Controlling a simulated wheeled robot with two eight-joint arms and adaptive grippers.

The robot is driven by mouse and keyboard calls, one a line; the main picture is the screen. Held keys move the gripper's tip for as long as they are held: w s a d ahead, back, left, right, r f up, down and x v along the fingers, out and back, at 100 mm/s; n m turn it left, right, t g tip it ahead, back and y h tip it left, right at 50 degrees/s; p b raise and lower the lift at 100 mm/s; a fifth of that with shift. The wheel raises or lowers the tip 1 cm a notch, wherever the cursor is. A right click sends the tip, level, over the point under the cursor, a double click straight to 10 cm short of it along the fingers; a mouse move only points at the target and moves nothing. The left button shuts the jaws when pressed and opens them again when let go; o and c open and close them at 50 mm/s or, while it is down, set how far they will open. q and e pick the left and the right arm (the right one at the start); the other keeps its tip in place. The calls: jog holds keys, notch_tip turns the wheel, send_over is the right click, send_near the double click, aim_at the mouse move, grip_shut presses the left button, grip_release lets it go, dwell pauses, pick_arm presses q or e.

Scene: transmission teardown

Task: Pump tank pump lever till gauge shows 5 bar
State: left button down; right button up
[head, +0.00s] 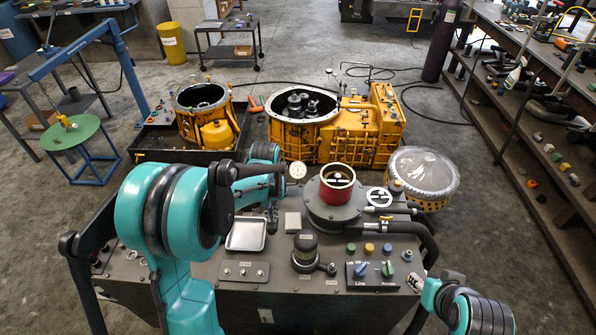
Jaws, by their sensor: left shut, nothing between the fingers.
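A grey bench console (205,268) stands in front of me. A black domed unit (306,246) with a short side knob sits at the front middle. I cannot tell which part is the pump lever. My left gripper (272,217) is shut and empty above the console, left of the tank, partly hidden by its own arm.
A control box with knobs (374,273) and several coloured buttons sit at the console's right. A metal tray (246,233) lies at its left. Thick black hoses (424,240) bend down the right edge. Yellow transmission housings (360,130) stand behind, and shelving (520,110) lines the right.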

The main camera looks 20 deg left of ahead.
pick_arm(q)
notch_tip(320, 180, up, 7)
jog(key=p, duration=0.4)
jog(key=shift+r, duration=0.15)
jog(key=shift+p, duration=0.3)
notch_tip(320, 180, up, 6)
jog(key=p, duration=0.3)
jog(key=shift+p, duration=0.4)
jog(key=shift+s, duration=0.1)
jog(key=s+d+f+m+t+b, duration=0.1)
jog(key=s+d+f+t+b, duration=0.2)
jog(key=s+b, duration=0.5)
jog(key=s+d+f+m+t+b, duration=0.2)
jog(key=s+d+f+t+b, duration=0.2)
jog(key=s+b, duration=0.4)
jog(key=shift+f+b, duration=0.55)
jog(key=shift+f, duration=0.2)
